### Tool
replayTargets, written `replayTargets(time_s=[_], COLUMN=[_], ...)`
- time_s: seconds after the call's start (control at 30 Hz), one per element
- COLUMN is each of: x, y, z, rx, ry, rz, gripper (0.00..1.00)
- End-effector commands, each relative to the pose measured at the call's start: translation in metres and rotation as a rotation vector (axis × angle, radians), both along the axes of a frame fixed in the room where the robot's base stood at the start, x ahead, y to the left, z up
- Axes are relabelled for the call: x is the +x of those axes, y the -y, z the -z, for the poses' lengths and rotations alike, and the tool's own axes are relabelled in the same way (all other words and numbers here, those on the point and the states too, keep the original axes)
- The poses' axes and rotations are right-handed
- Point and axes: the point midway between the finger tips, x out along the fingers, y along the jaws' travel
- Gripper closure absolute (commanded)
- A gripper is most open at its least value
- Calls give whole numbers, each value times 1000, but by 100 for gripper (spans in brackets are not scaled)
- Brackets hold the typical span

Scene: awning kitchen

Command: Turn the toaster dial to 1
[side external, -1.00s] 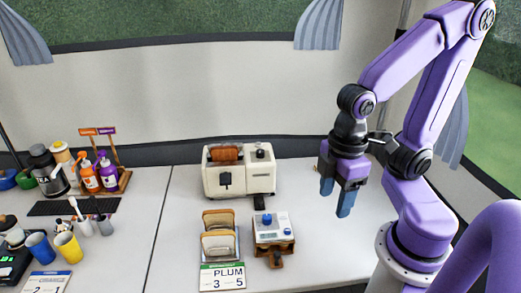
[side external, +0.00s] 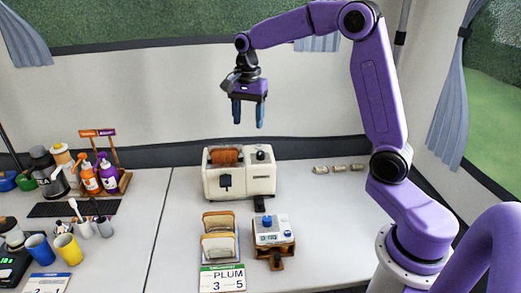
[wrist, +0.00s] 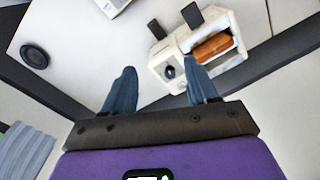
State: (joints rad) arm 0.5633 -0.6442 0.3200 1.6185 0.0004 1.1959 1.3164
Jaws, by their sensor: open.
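The cream toaster (side external: 242,183) stands at the back of the table, with brown toast (side external: 224,156) in its slot. Its dark round dial (side external: 261,155) is on top at the right end. In the wrist view the toaster (wrist: 220,66) is beyond the fingers, and the dial (wrist: 169,71) shows between the fingertips. The dial's setting is too small to read. My gripper (side external: 247,124) is open and empty, pointing down, above the toaster and apart from it. Its two blue fingers also show in the wrist view (wrist: 162,72).
In front of the toaster are a bread rack (side external: 220,232), a PLUM card (side external: 222,279) and a white device with a blue knob (side external: 272,229). Several small beige pieces (side external: 339,169) lie to the right. Bottles (side external: 90,178) and cups (side external: 67,249) are at left.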

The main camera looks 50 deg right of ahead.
Motion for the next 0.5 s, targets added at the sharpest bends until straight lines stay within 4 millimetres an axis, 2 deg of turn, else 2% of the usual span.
replayTargets(time_s=[0.03, 0.1, 0.23, 0.37, 0.5], x=[12, 25, 39, 45, 47], y=[18, 41, 79, 103, 112], z=[2, 2, 4, 5, 8], rx=[-1, 1, 1, 1, 1], ry=[-4, -4, -6, -7, -9], rz=[113, 263, 493, 632, 686], gripper=[42, 42, 42, 42, 42])
